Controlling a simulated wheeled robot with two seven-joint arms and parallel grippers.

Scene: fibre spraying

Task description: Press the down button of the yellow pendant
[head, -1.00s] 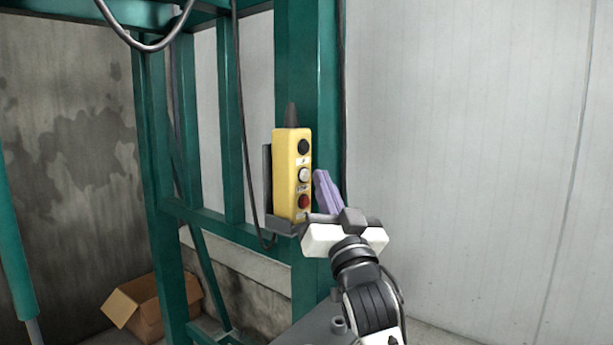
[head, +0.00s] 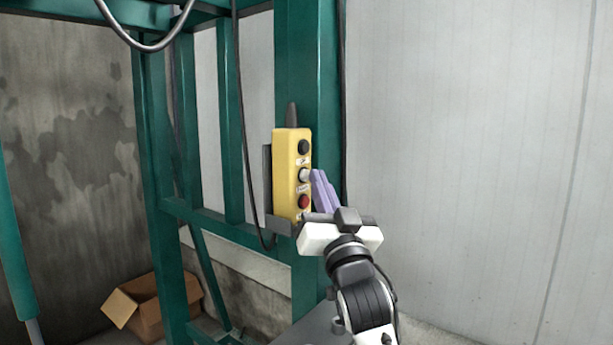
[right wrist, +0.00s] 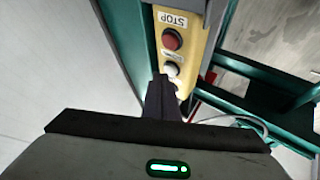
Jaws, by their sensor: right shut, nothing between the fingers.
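The yellow pendant (head: 291,185) sits upright in a dark holder on a green post. It has a black button (head: 303,147) at the top, a white button (head: 303,175) in the middle and a red button (head: 303,201) below. My right gripper (head: 316,174) is shut and empty, its purple fingertips just right of the white button. In the right wrist view the pendant (right wrist: 196,42) appears inverted, with the red button (right wrist: 172,39) by a STOP label. The fingertips (right wrist: 161,80) are close beside the white button (right wrist: 171,69); I cannot tell whether they touch it. My left gripper is out of view.
The green steel frame (head: 300,60) stands around the pendant, with a dark cable (head: 243,130) hanging to its left. An open cardboard box (head: 150,310) lies on the floor at lower left. The space before the pale wall (head: 470,150) at right looks clear.

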